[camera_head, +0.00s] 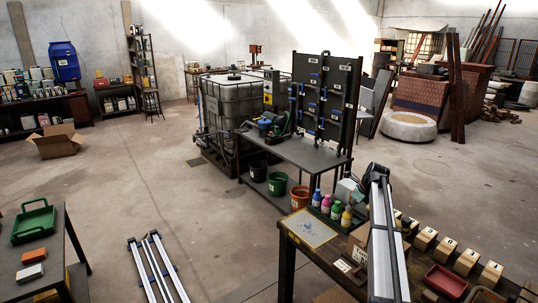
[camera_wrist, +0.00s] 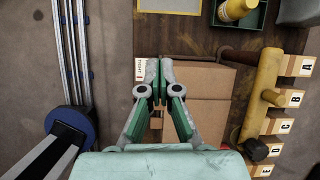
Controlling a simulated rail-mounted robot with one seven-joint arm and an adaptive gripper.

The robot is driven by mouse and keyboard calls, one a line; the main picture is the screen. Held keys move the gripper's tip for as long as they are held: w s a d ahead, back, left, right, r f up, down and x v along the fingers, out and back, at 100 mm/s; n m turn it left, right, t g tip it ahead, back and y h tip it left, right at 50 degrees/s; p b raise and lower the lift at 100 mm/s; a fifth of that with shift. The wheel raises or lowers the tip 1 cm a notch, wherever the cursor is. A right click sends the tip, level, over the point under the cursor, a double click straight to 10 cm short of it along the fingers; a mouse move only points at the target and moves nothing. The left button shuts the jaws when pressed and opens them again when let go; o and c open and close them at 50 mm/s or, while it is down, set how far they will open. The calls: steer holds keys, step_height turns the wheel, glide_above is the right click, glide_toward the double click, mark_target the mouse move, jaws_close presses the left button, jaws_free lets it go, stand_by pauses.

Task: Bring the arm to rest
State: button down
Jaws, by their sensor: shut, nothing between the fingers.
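My gripper (camera_wrist: 160,88) shows in the wrist view, with its green and grey fingers drawn together and nothing between them. It points down over a cardboard box (camera_wrist: 205,82) on the wooden workbench (camera_wrist: 170,32). I cannot tell whether the fingertips touch the box. A small white label (camera_wrist: 141,69) shows beside the fingertips. In the head view the fingers cannot be made out.
In the head view, the bench holds bottles (camera_head: 346,216), lettered blocks (camera_head: 466,262) and a red tray (camera_head: 446,281). In the wrist view a yellow-handled tool (camera_wrist: 263,92) lies right of the box. A rack table (camera_head: 290,152) stands behind.

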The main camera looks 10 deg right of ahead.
steer(key=s+a+f+n+g+b, duration=0.1)
steer(key=s+a+f+n+g, duration=0.1)
steer(key=s+a+f+n, duration=0.65)
steer(key=s+a+f+n+g+h+b, duration=0.15)
steer(key=s+f+n, duration=0.45)
steer(key=s+f, duration=0.6)
steer(key=s+a+f+n+g+y, duration=0.1)
steer(key=s+a+f+n, duration=0.6)
steer(key=f, duration=0.5)
steer(key=s+a+f+n+g+b, duration=0.1)
steer(key=s+a+f, duration=0.3)
steer(key=s, duration=1)
steer(key=s+a+f+n+g+h+b, duration=0.1)
steer(key=s+a+f+n+g, duration=0.2)
steer(key=s, duration=1.1)
steer(key=s+a+f+n+g+h+b, duration=0.1)
steer(key=s+a+f+n, duration=0.3)
steer(key=s+f, duration=0.5)
steer(key=s+a+g, duration=0.1)
steer(key=s+a, duration=0.1)
steer(key=s, duration=0.2)
steer(key=shift+s+a+g+b, duration=0.15)
steer(key=shift+s+g+b, duration=0.15)
steer(key=shift+s+g, duration=0.1)
